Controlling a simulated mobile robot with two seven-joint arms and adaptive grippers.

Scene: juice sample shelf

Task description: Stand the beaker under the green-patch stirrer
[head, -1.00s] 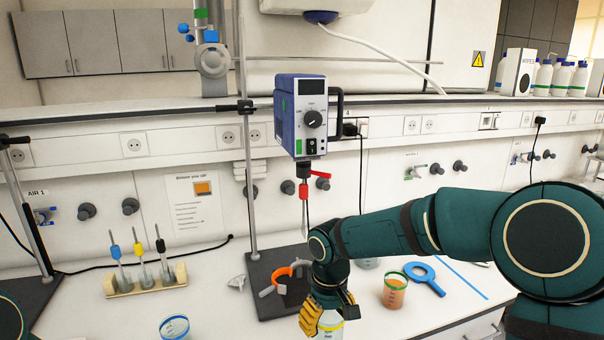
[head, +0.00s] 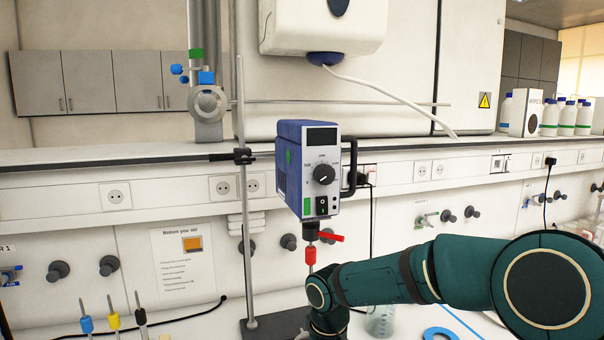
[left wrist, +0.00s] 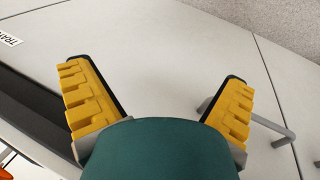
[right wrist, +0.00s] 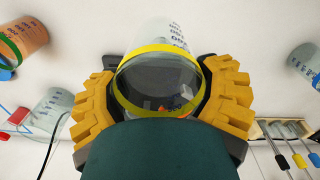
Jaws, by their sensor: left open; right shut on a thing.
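The stirrer (head: 306,175) is a blue and white box with a green patch, clamped to an upright rod. Its red chuck (head: 310,256) hangs below it, and my right arm hides what lies lower. In the right wrist view my right gripper (right wrist: 160,86) is shut around a clear beaker (right wrist: 164,38) with a yellow band and printed marks. The head view cuts off this gripper and the beaker. My left gripper (left wrist: 153,76) is open and empty, seen only in the left wrist view.
The stand base (head: 265,326) is dark and partly hidden by my right arm. Another glass beaker (head: 380,320) stands right of it. An orange-filled beaker (right wrist: 25,42) shows in the right wrist view. Several stirring rods (head: 114,318) stand at the left.

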